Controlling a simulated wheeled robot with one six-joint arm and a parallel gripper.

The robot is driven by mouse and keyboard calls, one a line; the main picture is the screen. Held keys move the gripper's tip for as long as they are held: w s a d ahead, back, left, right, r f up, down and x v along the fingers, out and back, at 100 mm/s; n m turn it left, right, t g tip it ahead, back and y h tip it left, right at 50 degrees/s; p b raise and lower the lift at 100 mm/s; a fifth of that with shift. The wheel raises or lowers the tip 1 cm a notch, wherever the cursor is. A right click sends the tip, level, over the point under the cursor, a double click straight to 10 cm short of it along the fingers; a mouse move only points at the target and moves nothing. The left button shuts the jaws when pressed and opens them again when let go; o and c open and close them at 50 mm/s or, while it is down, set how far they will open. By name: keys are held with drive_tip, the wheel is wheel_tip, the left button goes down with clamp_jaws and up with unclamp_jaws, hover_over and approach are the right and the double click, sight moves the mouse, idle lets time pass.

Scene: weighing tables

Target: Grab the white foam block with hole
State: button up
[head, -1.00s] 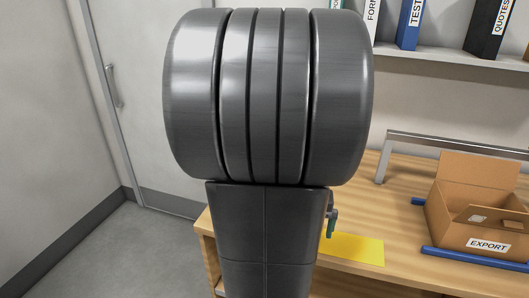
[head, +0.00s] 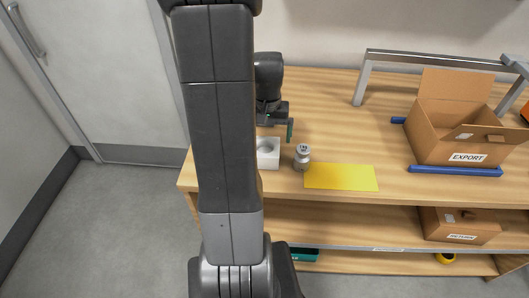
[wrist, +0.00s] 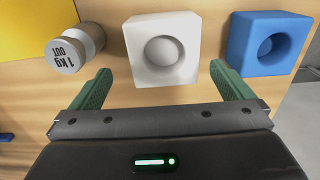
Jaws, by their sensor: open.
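The white foam block with hole (wrist: 162,50) lies on the wooden table, straight ahead of my gripper in the wrist view, with its round hole facing the camera. In the head view the white block (head: 268,153) is partly hidden behind my arm. My gripper (wrist: 165,84) is open and empty, with its two green fingers spread wider than the block. The fingertips appear just short of the block's near side, one toward each side of it. In the head view my gripper (head: 290,130) is just behind the block.
A silver 1 kg weight (wrist: 75,48) stands left of the white block in the wrist view. A blue block with a hole (wrist: 268,45) lies to its right. A yellow mat (head: 340,178) and an open EXPORT box (head: 455,146) with blue bars are farther right in the head view.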

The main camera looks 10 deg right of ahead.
sight(265, 148)
drive_tip(key=shift+s+a+f+p, duration=0.1)
drive_tip(key=shift+a+f+p, duration=0.1)
drive_tip(key=shift+f, duration=1.25)
drive_tip(key=shift+a+f+p, duration=0.1)
drive_tip(key=shift+f+p, duration=0.1)
drive_tip(key=shift+f, duration=1.2)
drive_tip(key=shift+c, duration=0.2)
drive_tip(key=c, duration=0.9)
drive_tip(key=shift+r, duration=0.15)
